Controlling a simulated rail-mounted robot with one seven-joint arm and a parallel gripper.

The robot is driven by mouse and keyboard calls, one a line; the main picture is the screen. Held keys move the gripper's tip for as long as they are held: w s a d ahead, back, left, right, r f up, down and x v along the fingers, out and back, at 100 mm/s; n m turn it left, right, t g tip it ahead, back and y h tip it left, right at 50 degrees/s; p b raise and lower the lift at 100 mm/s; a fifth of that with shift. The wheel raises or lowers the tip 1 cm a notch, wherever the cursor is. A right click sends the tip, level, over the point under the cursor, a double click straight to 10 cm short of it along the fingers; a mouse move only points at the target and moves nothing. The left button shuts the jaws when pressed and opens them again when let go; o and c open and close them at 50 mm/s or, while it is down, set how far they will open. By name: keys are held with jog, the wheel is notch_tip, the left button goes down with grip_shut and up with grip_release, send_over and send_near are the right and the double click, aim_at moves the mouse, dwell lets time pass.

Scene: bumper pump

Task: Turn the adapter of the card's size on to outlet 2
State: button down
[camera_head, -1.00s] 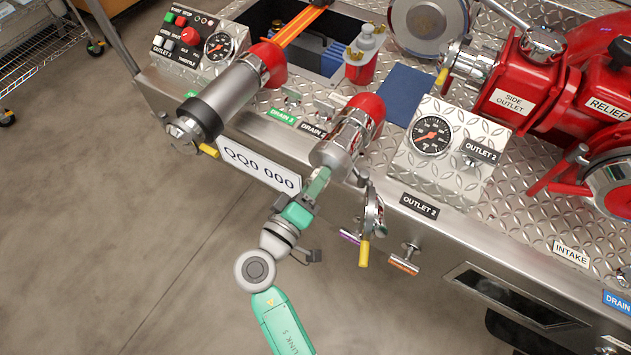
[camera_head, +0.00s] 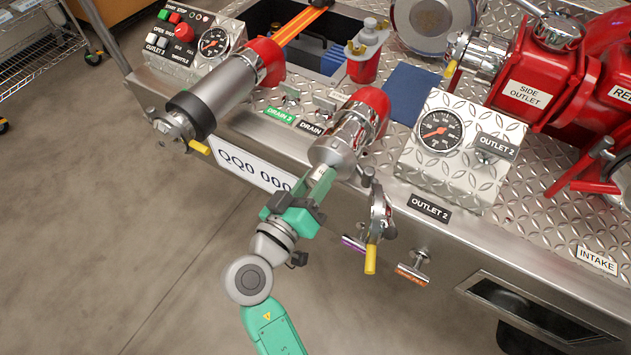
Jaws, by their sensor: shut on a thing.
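My gripper (camera_head: 322,178) has green fingers and is shut on the silver adapter (camera_head: 332,150) at the front end of a chrome outlet pipe (camera_head: 355,125) with a red collar (camera_head: 370,102). The adapter is in line with the pipe, but I cannot tell how far it is threaded on. My fingers hide part of its front face. Two "OUTLET 2" labels show, one on the gauge box (camera_head: 497,147) and one on the front edge (camera_head: 429,208). No size card can be made out.
A chrome valve with a yellow-tipped lever (camera_head: 371,260) hangs just right of my gripper. T-handles (camera_head: 412,270) stick out beside it. A larger grey-and-black outlet (camera_head: 215,100) with a yellow lever (camera_head: 199,147) is at left. The floor in front is clear.

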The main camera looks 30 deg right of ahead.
jog(key=shift+f+m+b, duration=0.25)
jog(key=shift+m+b, duration=0.35)
jog(key=shift+b, duration=0.2)
jog(key=shift+r+m+p, duration=0.3)
jog(key=shift+m, duration=0.6)
jog(key=m, duration=0.4)
jog(key=shift+c, duration=2.1)
grip_release()
jog(key=shift+f, duration=0.1)
jog(key=shift+a, duration=0.1)
jog(key=v, duration=0.7)
